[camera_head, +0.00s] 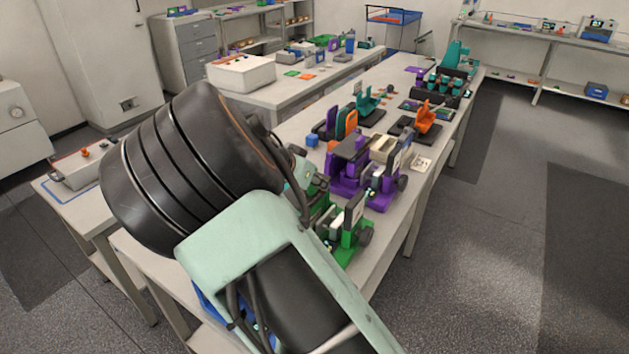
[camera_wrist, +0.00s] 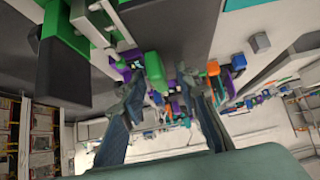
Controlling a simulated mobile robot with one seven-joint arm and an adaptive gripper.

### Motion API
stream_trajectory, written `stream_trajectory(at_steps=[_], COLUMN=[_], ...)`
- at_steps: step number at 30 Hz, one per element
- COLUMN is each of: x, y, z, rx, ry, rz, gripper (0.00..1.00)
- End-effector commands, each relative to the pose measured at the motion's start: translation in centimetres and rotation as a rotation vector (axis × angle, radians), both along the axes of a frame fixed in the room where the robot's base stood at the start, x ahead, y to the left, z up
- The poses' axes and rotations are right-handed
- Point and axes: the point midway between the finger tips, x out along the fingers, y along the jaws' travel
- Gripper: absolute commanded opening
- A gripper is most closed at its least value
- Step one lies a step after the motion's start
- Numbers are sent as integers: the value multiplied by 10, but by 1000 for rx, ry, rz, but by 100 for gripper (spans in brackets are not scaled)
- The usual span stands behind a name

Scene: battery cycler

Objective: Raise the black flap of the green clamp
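The green clamp (camera_head: 352,250) stands on the near part of the long table, and my arm hides its left side. A dark upright plate (camera_head: 355,208) and a dark round knob show on it. In the wrist view, a green part (camera_wrist: 62,18) with a black block (camera_wrist: 64,74) is close at the upper left; it appears to belong to the green clamp. I cannot tell for sure which black part is the flap.
A purple clamp (camera_head: 345,190) stands just behind the green one. An orange clamp (camera_head: 425,117) and teal devices (camera_head: 452,62) stand farther along the table (camera_head: 392,240). A small blue cube (camera_head: 312,140) lies left of the purple clamp. Open floor lies to the right.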

Motion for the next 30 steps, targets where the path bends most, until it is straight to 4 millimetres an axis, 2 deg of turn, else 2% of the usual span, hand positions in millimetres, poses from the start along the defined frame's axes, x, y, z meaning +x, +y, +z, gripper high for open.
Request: stream_trajectory(at_steps=[2, 9, 10, 23, 30], x=[0, 0, 0, 0, 5], y=[0, 0, 0, 1, 3], z=[0, 0, 0, 1, 6], rx=[0, 0, 0, -5, -63], ry=[0, 0, 0, 3, 41], rz=[0, 0, 0, 0, 0], gripper=[28, 1, 0, 0, 0])
